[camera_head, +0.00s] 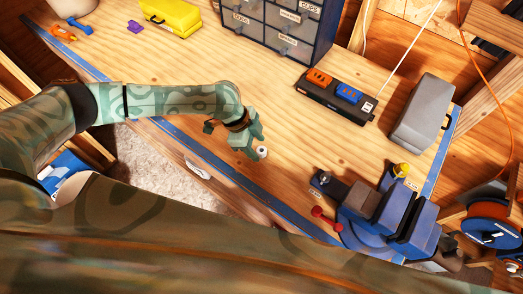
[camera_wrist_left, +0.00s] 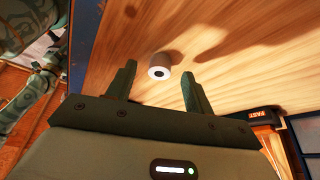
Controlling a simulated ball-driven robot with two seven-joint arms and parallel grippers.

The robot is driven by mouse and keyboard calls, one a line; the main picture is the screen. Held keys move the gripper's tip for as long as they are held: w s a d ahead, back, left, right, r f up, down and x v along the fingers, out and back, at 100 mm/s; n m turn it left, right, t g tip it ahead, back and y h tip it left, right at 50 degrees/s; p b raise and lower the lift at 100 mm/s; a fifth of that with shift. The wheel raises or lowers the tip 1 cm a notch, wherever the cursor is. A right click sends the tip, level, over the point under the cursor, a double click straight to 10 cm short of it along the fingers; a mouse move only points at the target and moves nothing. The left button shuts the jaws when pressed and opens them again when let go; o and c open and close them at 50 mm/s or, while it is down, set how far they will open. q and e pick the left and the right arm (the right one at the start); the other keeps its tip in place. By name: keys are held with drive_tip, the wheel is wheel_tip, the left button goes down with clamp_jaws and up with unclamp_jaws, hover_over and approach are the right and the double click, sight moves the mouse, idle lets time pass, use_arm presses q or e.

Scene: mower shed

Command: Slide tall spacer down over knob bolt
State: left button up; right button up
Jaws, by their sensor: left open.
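A small pale cylindrical spacer with a dark hole (camera_head: 262,152) stands on the wooden bench near its front edge. In the left wrist view the spacer (camera_wrist_left: 159,68) shows just beyond and between my fingertips, with a gap on both sides. My left gripper (camera_head: 253,142) is beside the spacer in the head view. Its two fingers (camera_wrist_left: 158,78) are apart in the wrist view, with nothing gripped. A yellow knob (camera_head: 401,169), probably the knob bolt, is by the blue vise at the right; its shaft cannot be made out. My right gripper is not in view.
The blue bench vise (camera_head: 372,215) with a red-ended handle is at the front right. A black charger with orange and blue blocks (camera_head: 337,95), a grey case (camera_head: 421,112) and a drawer cabinet (camera_head: 280,25) stand farther back. The bench around the spacer is clear.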

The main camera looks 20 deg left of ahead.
use_arm(q)
drive_tip(key=shift+x, duration=0.9)
drive_tip(key=c, duration=1)
drive_tip(key=shift+r, duration=0.1)
